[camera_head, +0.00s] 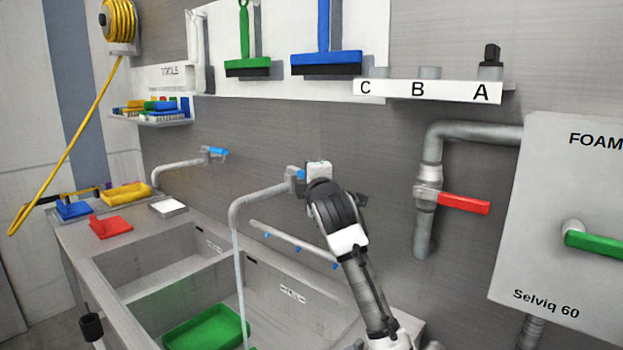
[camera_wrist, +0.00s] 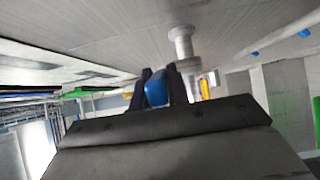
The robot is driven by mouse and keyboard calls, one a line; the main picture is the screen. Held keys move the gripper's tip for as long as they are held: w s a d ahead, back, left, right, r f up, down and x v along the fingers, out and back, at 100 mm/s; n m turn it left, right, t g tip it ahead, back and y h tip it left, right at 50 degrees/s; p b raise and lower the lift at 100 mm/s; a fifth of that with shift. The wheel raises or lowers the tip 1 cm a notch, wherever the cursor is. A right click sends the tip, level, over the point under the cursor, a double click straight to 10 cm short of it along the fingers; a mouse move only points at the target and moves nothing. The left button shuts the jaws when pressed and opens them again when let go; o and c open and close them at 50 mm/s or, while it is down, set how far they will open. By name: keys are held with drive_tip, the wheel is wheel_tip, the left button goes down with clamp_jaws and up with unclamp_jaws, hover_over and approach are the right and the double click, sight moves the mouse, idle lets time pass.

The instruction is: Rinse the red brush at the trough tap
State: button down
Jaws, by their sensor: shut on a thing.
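My gripper (camera_head: 304,183) is at the nearer trough tap (camera_head: 262,193), mostly hidden behind my wrist in the head view. In the wrist view its two dark fingers (camera_wrist: 160,90) are shut on the tap's blue handle (camera_wrist: 156,92). The blue handle also shows in the head view (camera_head: 293,173). A pale, thin stream (camera_head: 240,285) drops from the spout into the trough (camera_head: 190,268). A red item (camera_head: 110,227) lies on the left counter; its bristles cannot be made out. Small brushes (camera_head: 150,110) of several colours sit on the wall shelf, with a red one among them.
A green tray (camera_head: 207,328) lies in the trough's near basin. Blue (camera_head: 74,210) and yellow (camera_head: 126,194) items and a white tray (camera_head: 168,207) stand on the left counter. A second tap (camera_head: 180,166) is farther left. A pipe with a red lever (camera_head: 464,203) is to the right.

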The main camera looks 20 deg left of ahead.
drive_tip(key=c, duration=1.4)
unclamp_jaws()
drive_tip(key=shift+o, duration=0.2)
drive_tip(key=b+v, duration=0.4)
drive_tip(key=v, duration=0.9)
drive_tip(key=shift+s+d, duration=0.25)
drive_tip(key=shift+s, duration=0.1)
